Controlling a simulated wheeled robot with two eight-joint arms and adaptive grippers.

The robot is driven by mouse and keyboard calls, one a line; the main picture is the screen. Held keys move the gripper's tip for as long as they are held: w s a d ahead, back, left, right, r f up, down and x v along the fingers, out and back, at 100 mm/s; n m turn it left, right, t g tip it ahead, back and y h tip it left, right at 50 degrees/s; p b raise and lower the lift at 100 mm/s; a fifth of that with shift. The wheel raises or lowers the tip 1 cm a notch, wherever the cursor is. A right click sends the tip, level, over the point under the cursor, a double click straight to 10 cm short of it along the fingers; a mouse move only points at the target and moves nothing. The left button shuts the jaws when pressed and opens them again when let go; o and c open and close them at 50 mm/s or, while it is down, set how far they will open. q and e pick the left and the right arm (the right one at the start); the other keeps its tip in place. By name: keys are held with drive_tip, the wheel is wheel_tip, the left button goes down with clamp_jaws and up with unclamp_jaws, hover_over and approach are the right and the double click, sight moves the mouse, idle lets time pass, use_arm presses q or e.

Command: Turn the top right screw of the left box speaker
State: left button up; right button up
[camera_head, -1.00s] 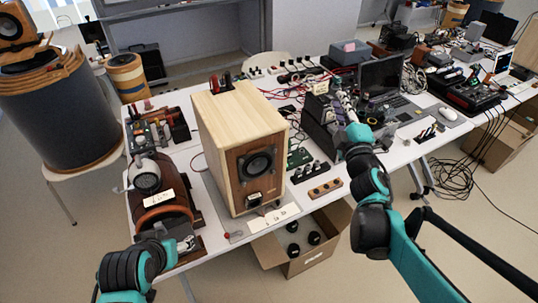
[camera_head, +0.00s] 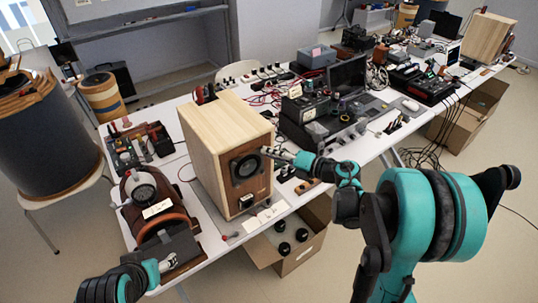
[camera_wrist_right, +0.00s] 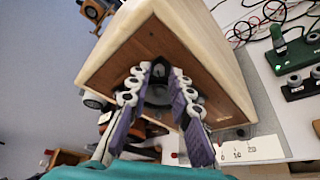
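The left box speaker (camera_head: 205,120) stands upright on the white table, with a pale wood cabinet and brown front panel. Its round black driver (camera_head: 248,167) faces the front right. My right gripper (camera_head: 266,151) is at the upper right of the driver, close to the panel. In the right wrist view, the gripper (camera_wrist_right: 158,74) has its two purple-padded fingers apart, with the dark driver (camera_wrist_right: 158,92) showing between them. The top right screw is too small to make out, and contact cannot be told. My left gripper (camera_head: 170,262) is low at the left, near a dark case; its fingers are unclear.
A white paper label (camera_head: 268,212) lies in front of the speaker. Black equipment (camera_head: 305,115) stands to its right, and a toolbox (camera_head: 140,147) to its left. A cardboard box (camera_head: 300,253) is below the table edge. Another wooden box (camera_head: 487,38) stands far right.

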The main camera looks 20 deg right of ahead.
drive_tip(key=shift+w+a+f, duration=0.1)
drive_tip(key=shift+w+a, duration=0.3)
drive_tip(key=shift+w, duration=0.1)
clamp_jaws()
